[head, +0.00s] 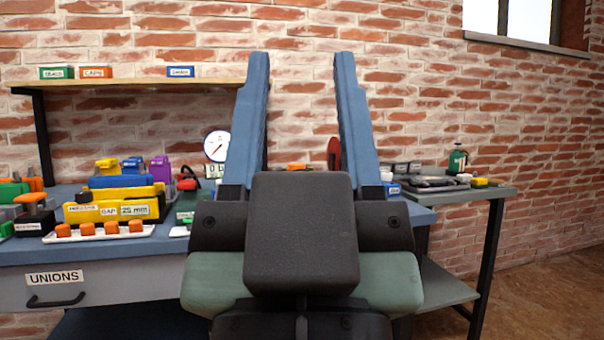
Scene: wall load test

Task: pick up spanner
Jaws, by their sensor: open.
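My gripper (302,68) is in the middle of the head view, its two long blue fingers wide apart and nothing visible between them. Its dark body hides part of the blue-topped bench (100,246) behind it. I cannot make out a spanner for certain. A dark tray-like item (437,184) with small things around it lies on the side table (490,192) to the right of my gripper, too small to tell apart.
On the bench stand a yellow gap block (112,210), a white strip of orange-capped pieces (98,234) and a round dial gauge (217,146). A shelf (140,84) holds small labelled boxes. A green bottle (458,160) stands on the side table. Floor (545,295) is clear at right.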

